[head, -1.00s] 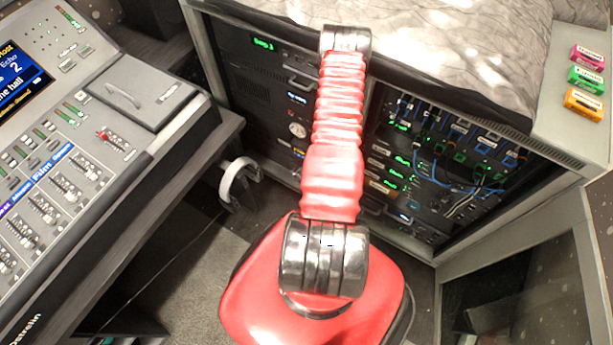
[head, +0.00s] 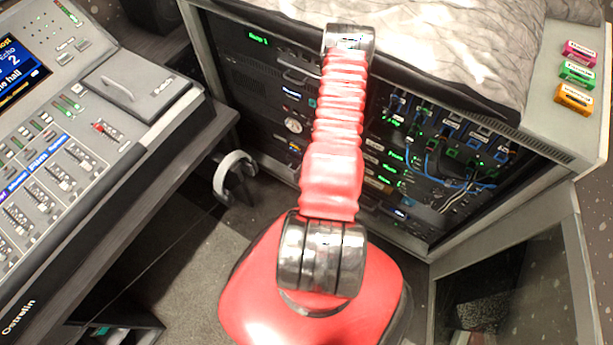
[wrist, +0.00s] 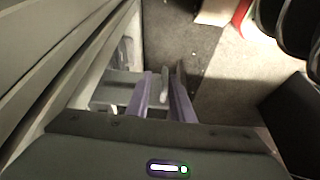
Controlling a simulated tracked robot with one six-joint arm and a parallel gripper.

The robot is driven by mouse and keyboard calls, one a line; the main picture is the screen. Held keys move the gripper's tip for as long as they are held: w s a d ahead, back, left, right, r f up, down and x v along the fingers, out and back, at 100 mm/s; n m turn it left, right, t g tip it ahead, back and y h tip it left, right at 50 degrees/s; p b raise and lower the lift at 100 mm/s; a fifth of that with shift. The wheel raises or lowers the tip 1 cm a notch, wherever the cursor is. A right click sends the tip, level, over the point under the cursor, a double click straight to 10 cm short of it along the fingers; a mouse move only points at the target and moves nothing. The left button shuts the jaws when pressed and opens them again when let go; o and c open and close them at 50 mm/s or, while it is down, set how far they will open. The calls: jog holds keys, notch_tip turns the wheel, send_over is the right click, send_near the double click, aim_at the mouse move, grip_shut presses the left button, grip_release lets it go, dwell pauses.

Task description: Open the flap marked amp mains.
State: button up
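A grey hinged flap (head: 135,82) with a bar handle lies shut on the right part of the mixing console, in the head view. Its small label is not legible, so I cannot tell whether it is the flap marked amp mains. My gripper (wrist: 163,92) shows in the wrist view with its two purplish fingers apart. A pale narrow piece shows between or beyond them; I cannot tell whether they touch it. In the head view my gripper is hidden behind my red arm. No flap label is readable in the wrist view.
The console (head: 60,150) stands at left, with headphones (head: 234,175) hanging by its desk. An equipment rack (head: 265,95) with cables stands ahead. An open glass door (head: 510,285) is at lower right. Pink, green and orange blocks (head: 577,74) sit on the rack's top.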

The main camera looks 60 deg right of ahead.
jog(key=shift+o, duration=1)
jog(key=v, duration=1.3)
jog(key=shift+s+r, duration=0.15)
jog(key=shift+r, duration=0.15)
